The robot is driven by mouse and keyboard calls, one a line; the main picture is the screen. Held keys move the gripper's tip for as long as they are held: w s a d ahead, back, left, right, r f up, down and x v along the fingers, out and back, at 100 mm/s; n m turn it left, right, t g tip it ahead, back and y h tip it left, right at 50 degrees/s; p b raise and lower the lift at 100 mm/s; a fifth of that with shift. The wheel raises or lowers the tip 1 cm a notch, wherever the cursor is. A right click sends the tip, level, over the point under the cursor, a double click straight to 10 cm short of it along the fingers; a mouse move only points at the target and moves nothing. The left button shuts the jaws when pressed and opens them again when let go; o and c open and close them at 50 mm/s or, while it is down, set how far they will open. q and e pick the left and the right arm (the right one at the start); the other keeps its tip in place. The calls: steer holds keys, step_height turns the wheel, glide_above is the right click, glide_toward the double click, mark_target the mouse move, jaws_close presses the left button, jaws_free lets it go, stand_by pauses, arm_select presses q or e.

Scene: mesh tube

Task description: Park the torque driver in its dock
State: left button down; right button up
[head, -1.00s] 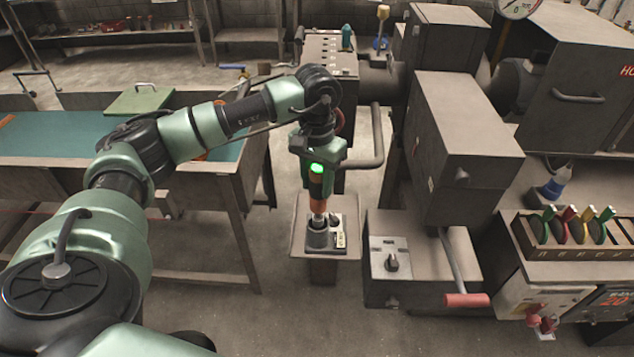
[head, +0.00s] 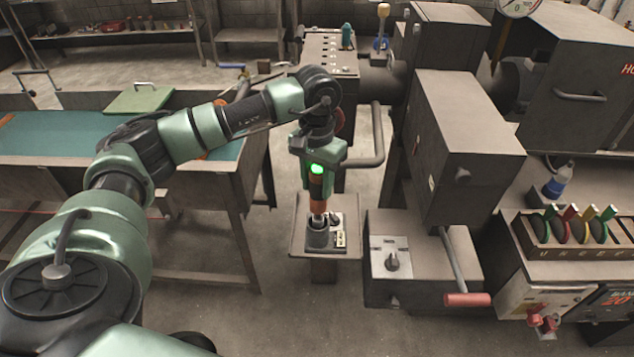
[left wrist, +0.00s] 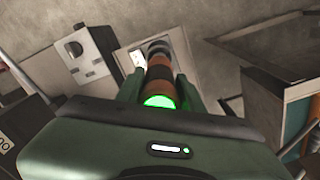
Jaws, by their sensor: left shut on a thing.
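The torque driver (head: 317,193) is a dark and orange tool. It hangs upright from my left gripper (head: 316,178), which is shut on it. The dock (head: 318,238) is a grey cup on a small plate on a pedestal. The driver's lower tip is at the cup's mouth in the head view; how deep it sits I cannot tell. My right gripper is not in view.
A grey box with a switch plate (head: 391,258) and a red-handled lever (head: 466,299) stand right of the pedestal. A bent pipe (head: 377,140) passes close beside my left wrist. A green-topped bench (head: 60,140) is at the left. The floor before the pedestal is clear.

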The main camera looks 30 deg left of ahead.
mark_target(317, 204)
arm_select(q)
steer(key=shift+f+b, duration=0.65)
steer(key=shift+f, duration=0.05)
stand_by(0.5)
steer(key=shift+f+b, duration=2.3)
steer(key=shift+f, duration=0.4)
stand_by(2.2)
steer(key=c, duration=0.8)
jaws_free()
step_height(317, 204, up, 7)
steer(key=shift+f+b, duration=0.1)
steer(key=shift+b, duration=0.7)
steer(key=shift+r, duration=0.5)
